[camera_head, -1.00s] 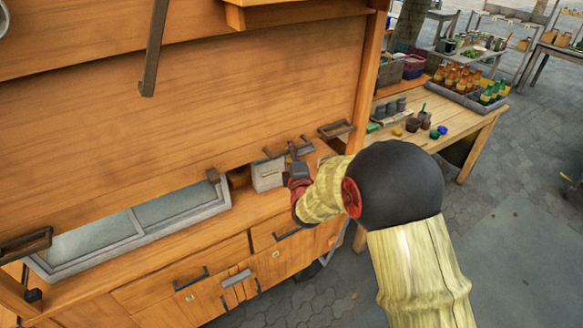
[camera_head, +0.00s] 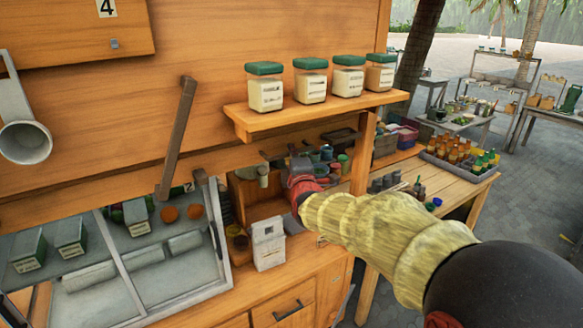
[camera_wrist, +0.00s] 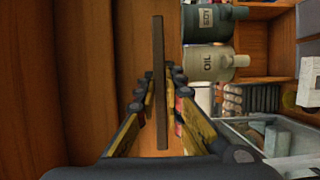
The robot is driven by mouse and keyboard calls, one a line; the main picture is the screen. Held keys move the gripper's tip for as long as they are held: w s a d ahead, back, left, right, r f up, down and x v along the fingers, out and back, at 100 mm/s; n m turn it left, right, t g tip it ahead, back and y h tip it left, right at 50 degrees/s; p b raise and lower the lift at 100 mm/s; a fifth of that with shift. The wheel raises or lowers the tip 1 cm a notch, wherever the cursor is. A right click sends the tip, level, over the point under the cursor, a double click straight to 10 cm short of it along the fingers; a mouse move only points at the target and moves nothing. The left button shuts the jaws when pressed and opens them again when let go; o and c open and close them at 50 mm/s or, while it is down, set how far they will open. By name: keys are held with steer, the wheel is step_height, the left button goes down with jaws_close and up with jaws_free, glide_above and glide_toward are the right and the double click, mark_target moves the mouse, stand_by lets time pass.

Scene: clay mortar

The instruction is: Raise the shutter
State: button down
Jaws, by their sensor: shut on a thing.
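The shutter (camera_head: 90,190) is a wide wooden panel across the stall front. Its lower edge stands above the counter, and the space below it is open. My gripper (camera_head: 294,163) is at the shutter's right end, by a dark bar handle. In the wrist view, the dark handle bar (camera_wrist: 159,85) runs between the two fingers of my gripper (camera_wrist: 160,88), which are shut on it. My fingers partly hide the handle in the head view.
Jars (camera_head: 310,82) stand on a shelf above my gripper. A dark hanging bar (camera_head: 178,130) is to the left. A glass display case (camera_head: 140,250) and a small white box (camera_head: 268,245) are below. A side table (camera_head: 445,190) with bottles stands at right.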

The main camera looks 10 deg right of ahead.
steer(key=shift+r+p, duration=0.3)
steer(key=shift+r, duration=1.25)
steer(key=c, duration=2)
jaws_free()
steer(key=shift+o, duration=0.6)
steer(key=shift+f, duration=0.2)
steer(key=shift+s+f, duration=0.1)
steer(key=s, duration=1.1)
steer(key=shift+s+a, duration=0.4)
steer(key=shift+a, duration=0.05)
